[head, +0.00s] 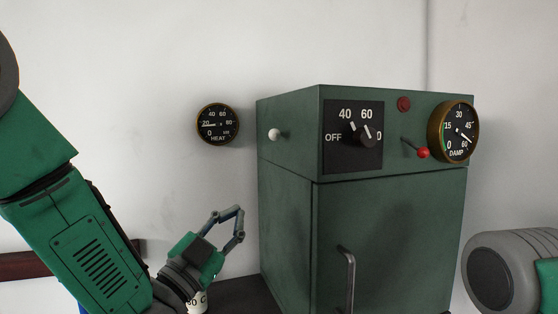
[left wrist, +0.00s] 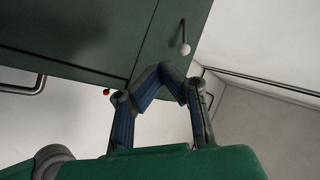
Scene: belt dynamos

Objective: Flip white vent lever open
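The white vent lever (head: 274,134) is a white ball on a short stem on the left side of the green cabinet (head: 285,210). In the left wrist view the lever (left wrist: 184,48) hangs from the cabinet's edge, beyond the fingers. My left gripper (head: 239,209) is below and left of the lever, apart from it. Its fingertips meet in both views, with nothing between them; it also shows in the left wrist view (left wrist: 162,68). My right gripper is out of view; only part of my right arm shows at the right edge.
The cabinet front has a dial knob (head: 362,134), a red-tipped lever (head: 423,153), a red button (head: 404,104), a DAMP gauge (head: 452,132) and a door handle (head: 348,280). A HEAT gauge (head: 217,124) hangs on the wall.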

